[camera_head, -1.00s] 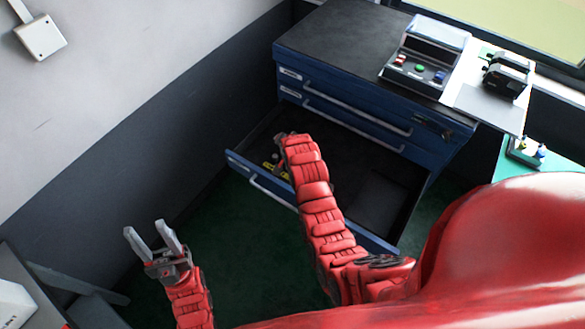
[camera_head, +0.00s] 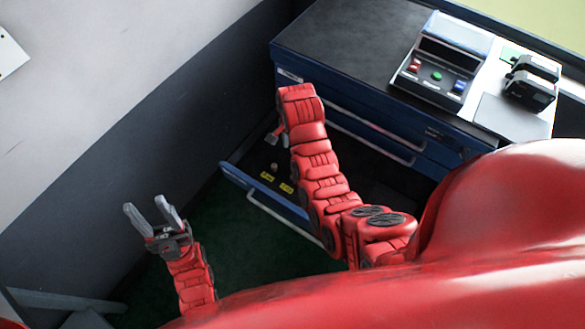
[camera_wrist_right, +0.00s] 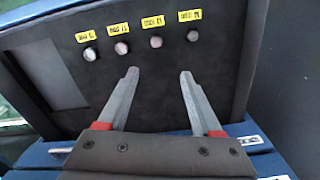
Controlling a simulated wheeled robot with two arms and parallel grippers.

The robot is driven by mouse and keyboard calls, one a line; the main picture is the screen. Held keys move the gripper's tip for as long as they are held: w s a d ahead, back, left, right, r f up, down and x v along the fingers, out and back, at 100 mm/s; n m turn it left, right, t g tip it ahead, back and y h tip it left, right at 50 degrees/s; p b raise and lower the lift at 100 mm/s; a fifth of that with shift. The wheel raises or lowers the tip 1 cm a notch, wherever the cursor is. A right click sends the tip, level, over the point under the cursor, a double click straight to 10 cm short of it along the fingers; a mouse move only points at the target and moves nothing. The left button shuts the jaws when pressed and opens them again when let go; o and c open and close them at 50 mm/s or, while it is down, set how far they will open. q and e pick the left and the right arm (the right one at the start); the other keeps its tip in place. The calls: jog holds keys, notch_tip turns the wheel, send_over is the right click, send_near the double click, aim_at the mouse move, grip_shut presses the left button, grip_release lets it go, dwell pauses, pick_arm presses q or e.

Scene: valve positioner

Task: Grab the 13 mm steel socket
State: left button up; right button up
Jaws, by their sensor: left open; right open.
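Several small steel sockets stand in a row on the dark floor of the open drawer (camera_wrist_right: 225,60), each beside a yellow label. In the right wrist view they are a far-left socket (camera_wrist_right: 89,53), a second (camera_wrist_right: 122,47), a third (camera_wrist_right: 155,42) and a far-right one (camera_wrist_right: 192,36). The label print is too blurred and turned to tell surely which is 13 mm. My right gripper (camera_wrist_right: 159,75) is open and empty, its fingertips apart from the sockets; the head view shows it only partly, behind my arm. My left gripper (camera_head: 146,206) is open and empty, away from the drawer.
The drawer belongs to a blue cabinet (camera_head: 350,35). A control box with coloured buttons (camera_head: 440,70) and a dark device (camera_head: 530,85) stand on top. A pale rectangle (camera_wrist_right: 57,74) lies beside the sockets. A wall runs along the left.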

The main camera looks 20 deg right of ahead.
jog(key=f+b, duration=0.9)
jog(key=f, duration=0.1)
jog(key=shift+s+a+f, duration=0.1)
jog(key=shift+s, duration=0.15)
jog(key=shift+s+f+p, duration=0.1)
jog(key=shift+f+p, duration=0.05)
jog(key=shift+p, duration=0.3)
jog(key=shift+f, duration=0.45)
jog(key=shift+s+f+p, duration=0.1)
jog(key=shift+f+p, duration=0.2)
jog(key=f, duration=0.2)
jog(key=f+p, duration=0.1)
jog(key=shift+s+a+f, duration=0.15)
jog(key=shift+s+f, duration=0.1)
jog(key=shift+f, duration=0.6)
jog(key=shift+c, duration=0.4)
grip_shut()
